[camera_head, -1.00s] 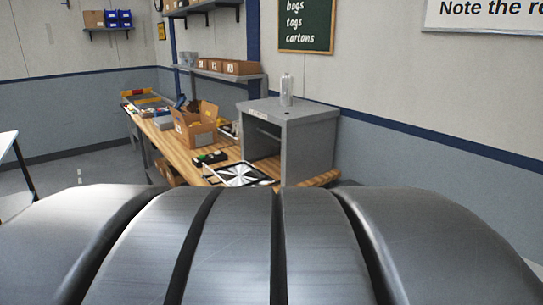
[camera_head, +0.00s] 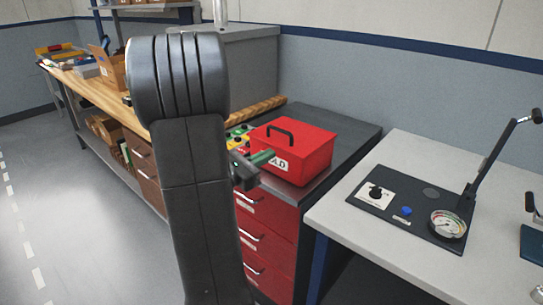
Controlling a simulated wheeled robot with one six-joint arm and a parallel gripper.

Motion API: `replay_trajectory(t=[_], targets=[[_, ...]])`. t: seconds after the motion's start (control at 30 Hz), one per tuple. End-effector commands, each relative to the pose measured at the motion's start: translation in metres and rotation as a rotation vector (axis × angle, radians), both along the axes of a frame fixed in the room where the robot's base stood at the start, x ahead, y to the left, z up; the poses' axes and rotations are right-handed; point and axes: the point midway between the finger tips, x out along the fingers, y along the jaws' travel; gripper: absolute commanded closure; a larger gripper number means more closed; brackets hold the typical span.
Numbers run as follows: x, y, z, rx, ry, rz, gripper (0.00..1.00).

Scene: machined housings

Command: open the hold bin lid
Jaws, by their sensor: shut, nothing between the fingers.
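The hold bin (camera_head: 305,163) is a red box with a white label, partly hidden, ending in "LD". It stands on the dark top of a red drawer cabinet. Its red lid (camera_head: 300,134) is closed and has a black arched handle (camera_head: 281,133). My gripper (camera_head: 268,157) is at the left of the bin, with its greenish fingers shut and empty. The fingertips overlap the bin's left front side in the picture, below the handle; I cannot tell whether they touch it. My dark arm hides part of the cabinet and bench.
The red drawer cabinet (camera_head: 263,222) has several drawers with handles. A light table (camera_head: 355,215) to the right carries a black gauge fixture (camera_head: 410,208) with a raised lever. A wooden bench (camera_head: 95,88) runs along the left. Open floor (camera_head: 75,200) lies at left.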

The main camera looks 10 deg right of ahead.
Motion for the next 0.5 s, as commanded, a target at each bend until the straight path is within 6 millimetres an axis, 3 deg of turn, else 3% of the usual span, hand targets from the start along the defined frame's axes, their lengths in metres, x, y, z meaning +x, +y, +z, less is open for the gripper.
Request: replay_trajectory(t=[0.03,0.23,0.37,0.5], targets=[[0.009,0.01,-0.016,-0.045,0.021,0.046,1.0],[0.028,0.034,-0.027,-0.146,0.05,0.155,1.0],[0.034,0.031,-0.025,-0.156,0.051,0.164,1.0],[0.043,0.016,-0.02,-0.155,0.05,0.161,1.0]])
